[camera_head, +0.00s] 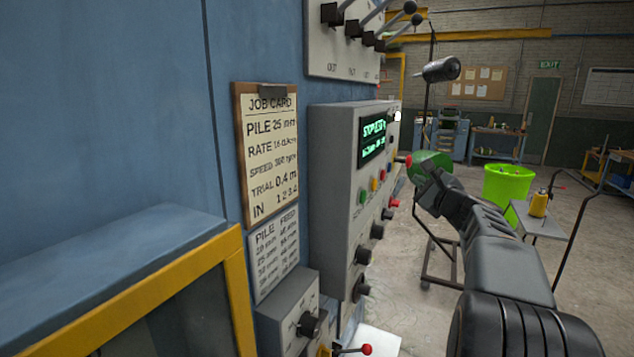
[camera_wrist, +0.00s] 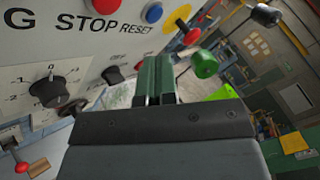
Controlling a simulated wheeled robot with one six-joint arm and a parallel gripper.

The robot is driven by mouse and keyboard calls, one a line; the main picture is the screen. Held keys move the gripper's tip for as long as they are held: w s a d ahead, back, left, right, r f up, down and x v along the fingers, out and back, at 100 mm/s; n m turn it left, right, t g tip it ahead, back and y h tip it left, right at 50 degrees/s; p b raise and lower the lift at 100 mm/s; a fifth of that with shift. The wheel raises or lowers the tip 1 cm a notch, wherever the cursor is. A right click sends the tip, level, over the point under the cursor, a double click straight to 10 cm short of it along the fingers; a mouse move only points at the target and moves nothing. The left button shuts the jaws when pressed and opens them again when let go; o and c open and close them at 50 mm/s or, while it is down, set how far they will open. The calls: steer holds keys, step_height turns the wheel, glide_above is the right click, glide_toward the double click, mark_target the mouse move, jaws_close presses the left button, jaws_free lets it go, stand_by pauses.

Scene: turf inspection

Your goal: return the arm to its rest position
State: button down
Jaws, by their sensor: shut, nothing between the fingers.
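My gripper (camera_wrist: 155,78) shows in the wrist view as two green fingers lying together, shut with nothing between them. In the head view my dark arm (camera_head: 505,265) reaches from the lower right up and away, beside a grey control box. The arm's end is close to the right of the box front. A green shape (camera_head: 430,163) shows at its tip; I cannot tell how much of it is finger. The wrist view faces the panel (camera_wrist: 95,48) with its STOP and RESET labels, which lies left of and beyond the fingers. No contact is visible.
The control box (camera_head: 335,160) juts from a blue cabinet (camera_head: 150,100), with knobs and buttons facing my arm. Levers (camera_head: 370,25) stick out above. A green knob (camera_wrist: 205,65) is right of the fingers in the wrist view. A lime bin (camera_head: 508,183) stands behind on open floor.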

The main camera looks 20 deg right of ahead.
steer(key=s+a+f+n+g+y, duration=0.25)
steer(key=a+f+n+g, duration=0.2)
steer(key=f, duration=0.35)
steer(key=s+a+f+n+g+y, duration=0.1)
steer(key=s+a+f+n+g, duration=0.25)
steer(key=a+f+n, duration=0.35)
steer(key=s+a+f+n+g+h, duration=0.1)
steer(key=s+a+f+n+g, duration=0.2)
steer(key=s+a+n, duration=0.4)
steer(key=s+a+f+n+g+h, duration=0.2)
steer(key=s+a+f+n, duration=0.4)
steer(key=s+a, duration=0.3)
steer(key=shift+s+a+f+n+g, duration=0.3)
steer(key=shift+s+n+g, duration=0.4)
steer(key=shift+s+n, duration=0.15)
steer(key=shift+h, duration=0.25)
